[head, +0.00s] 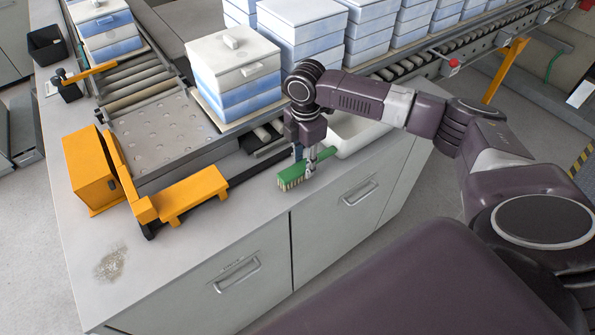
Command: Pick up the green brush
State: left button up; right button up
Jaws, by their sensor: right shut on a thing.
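The green brush (293,177) has a green back and pale bristles that point down. It is at the front edge of the grey counter, below the stacked boxes. My right gripper (307,168) reaches down over the brush from above and is shut on it. Part of the green back is hidden behind the fingers. I cannot tell whether the bristles touch the counter or hang just above it. My left gripper is not in view.
White and blue boxes (235,85) stand on the conveyor behind the brush. An orange pusher (190,196) and orange block (92,172) lie left. A white tray (352,134) is right of the gripper. The counter's front left (175,262) is clear except for a patch of debris (111,263).

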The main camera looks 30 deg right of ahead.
aim_at(301, 166)
jog(key=shift+a+r, duration=0.1)
jog(key=shift+a, duration=0.05)
jog(key=shift+a+r+b, duration=0.1)
jog(key=shift+a+b, duration=0.1)
jog(key=shift+b, duration=0.15)
notch_tip(301, 166, up, 7)
jog(key=shift+a+f+b, duration=0.1)
jog(key=shift+f+b, duration=0.1)
jog(key=shift+b, duration=0.8)
jog(key=s+a+b, duration=0.1)
jog(key=a+b, duration=0.3)
jog(key=a, duration=1.5)
jog(key=shift+s, duration=0.25)
jog(key=shift+a, duration=0.1)
